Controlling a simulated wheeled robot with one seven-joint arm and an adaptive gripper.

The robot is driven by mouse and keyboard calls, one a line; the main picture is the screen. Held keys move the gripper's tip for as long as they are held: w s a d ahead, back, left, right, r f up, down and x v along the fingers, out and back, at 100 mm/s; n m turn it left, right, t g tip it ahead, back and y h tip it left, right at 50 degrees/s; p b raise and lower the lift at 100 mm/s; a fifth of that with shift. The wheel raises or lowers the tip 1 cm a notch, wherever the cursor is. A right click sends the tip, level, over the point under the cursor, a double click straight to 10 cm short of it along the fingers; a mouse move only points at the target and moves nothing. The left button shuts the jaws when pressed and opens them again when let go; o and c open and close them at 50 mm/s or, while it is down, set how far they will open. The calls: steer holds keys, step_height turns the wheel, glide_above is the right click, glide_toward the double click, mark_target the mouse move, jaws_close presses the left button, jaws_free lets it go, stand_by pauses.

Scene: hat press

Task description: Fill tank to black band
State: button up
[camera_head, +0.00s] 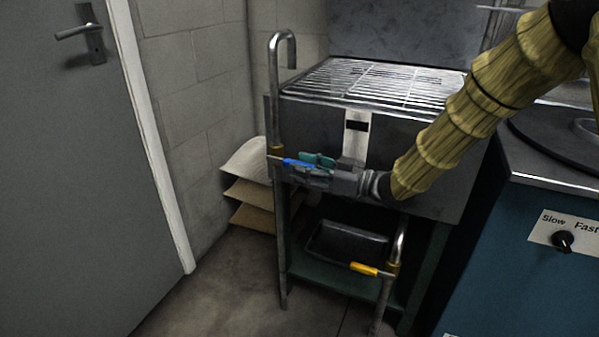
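The tank (420,135) is a dark grey box under a wire rack. A pale upright strip (354,146) on its front carries a short black band (357,126); I cannot make out a water level on it. A metal pipe (274,95) with a hooked top stands at the tank's left front corner. A tap with a blue lever (292,162) is on this pipe. My gripper (308,166) reaches in from the right, with its teal-padded fingers at the lever's right end. The fingers overlap the lever in the picture, so I cannot tell whether they grip it.
A lower pipe with a yellow lever (364,269) is at the right front. A black tray (346,243) sits on the shelf below. Stacked sacks (250,192) lie by the wall. A blue machine (540,250) stands at right, a grey door (70,180) at left.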

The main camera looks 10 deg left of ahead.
steer(key=shift+w+a, duration=0.1)
steer(key=shift+a, duration=0.6)
jaws_close()
steer(key=shift+r+p, duration=0.2)
steer(key=shift+p, duration=0.15)
